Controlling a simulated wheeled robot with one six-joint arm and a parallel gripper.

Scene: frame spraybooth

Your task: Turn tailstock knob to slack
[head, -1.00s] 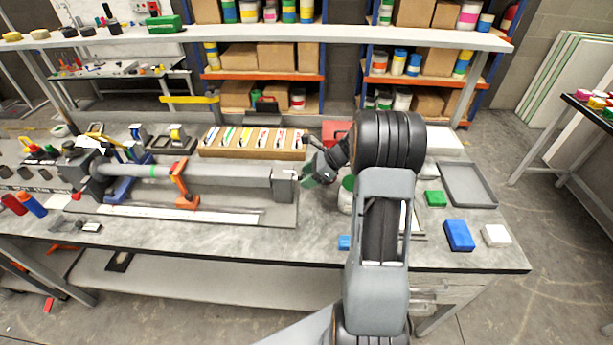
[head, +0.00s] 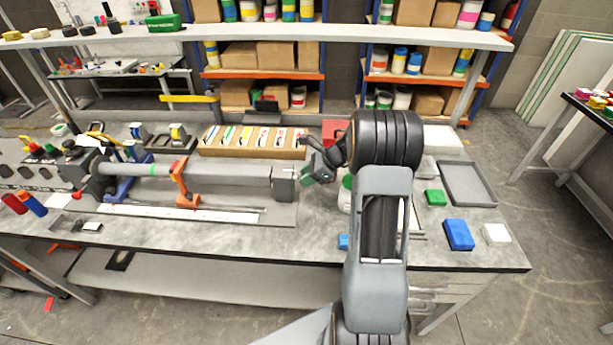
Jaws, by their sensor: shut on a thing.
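A lathe-like fixture lies along the bench, with a long grey tube (head: 225,173) held between a head at the left and a grey tailstock block (head: 284,183) at the right. My gripper (head: 304,174) is at the right end of the tailstock, with its fingers pointing left at that end. It is shut on the tailstock knob, which is too small and too covered by the fingers to make out. An orange clamp-like rest (head: 180,184) stands around the tube left of the tailstock. My arm comes in from the right front.
A cardboard box of coloured items (head: 253,153) stands behind the tailstock. A white-bodied jar (head: 344,198) stands close by my arm. A green block (head: 435,198), a blue box (head: 459,235) and a grey tray (head: 468,184) lie to the right.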

